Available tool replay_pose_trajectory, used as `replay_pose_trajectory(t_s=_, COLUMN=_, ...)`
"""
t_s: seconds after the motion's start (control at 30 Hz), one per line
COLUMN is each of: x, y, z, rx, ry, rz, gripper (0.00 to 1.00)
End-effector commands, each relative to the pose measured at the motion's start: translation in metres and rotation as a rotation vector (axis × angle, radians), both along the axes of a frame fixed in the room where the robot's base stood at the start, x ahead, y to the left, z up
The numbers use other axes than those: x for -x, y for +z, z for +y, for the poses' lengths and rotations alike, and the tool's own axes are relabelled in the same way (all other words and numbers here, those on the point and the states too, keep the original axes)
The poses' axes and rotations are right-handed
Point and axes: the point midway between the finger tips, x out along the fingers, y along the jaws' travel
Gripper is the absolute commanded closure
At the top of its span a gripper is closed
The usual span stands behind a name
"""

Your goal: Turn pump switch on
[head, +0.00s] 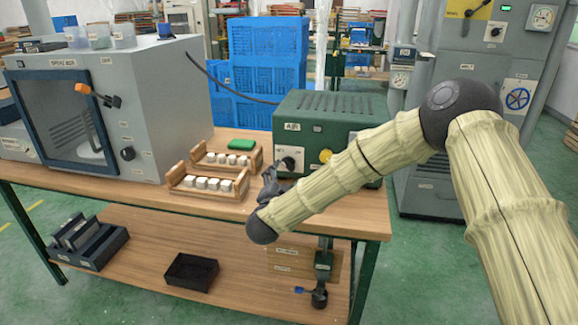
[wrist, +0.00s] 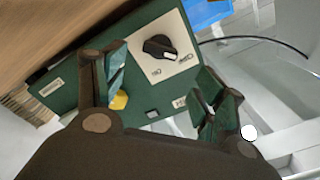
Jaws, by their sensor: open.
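The green pump box (head: 325,112), labelled AIR, stands on the right of the wooden bench. Its front has a black rotary switch (head: 289,162) on a pale plate and a yellow button (head: 326,156). In the wrist view the switch (wrist: 158,48) shows near the upper middle, with small labels beside it too blurred to read surely. The yellow button (wrist: 118,100) is partly hidden by a finger. My gripper (head: 269,184) is in front of the box, just left of and below the switch. In the wrist view my gripper (wrist: 163,75) is open and empty, its fingers spread either side of the switch plate; no contact shows.
Wooden racks with white blocks (head: 208,184) and a green pad (head: 241,145) sit left of my gripper. A grey spray booth (head: 170,85) fills the bench's left. A black tray (head: 191,272) lies on the lower shelf. Blue crates (head: 268,60) stand behind.

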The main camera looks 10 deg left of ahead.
Motion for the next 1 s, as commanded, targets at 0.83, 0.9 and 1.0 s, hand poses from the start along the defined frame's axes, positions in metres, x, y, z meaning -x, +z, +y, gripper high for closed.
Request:
replay_pose_trajectory(t_s=0.83, x=-0.076, y=-0.001, z=-0.008, rx=0.001, ry=-0.004, rz=0.001, gripper=0.29)
replay_pose_trajectory(t_s=0.9, x=-0.076, y=-0.001, z=-0.008, rx=0.001, ry=-0.004, rz=0.001, gripper=0.29)
replay_pose_trajectory(t_s=1.0, x=-0.076, y=-0.001, z=-0.008, rx=0.001, ry=-0.004, rz=0.001, gripper=0.46)
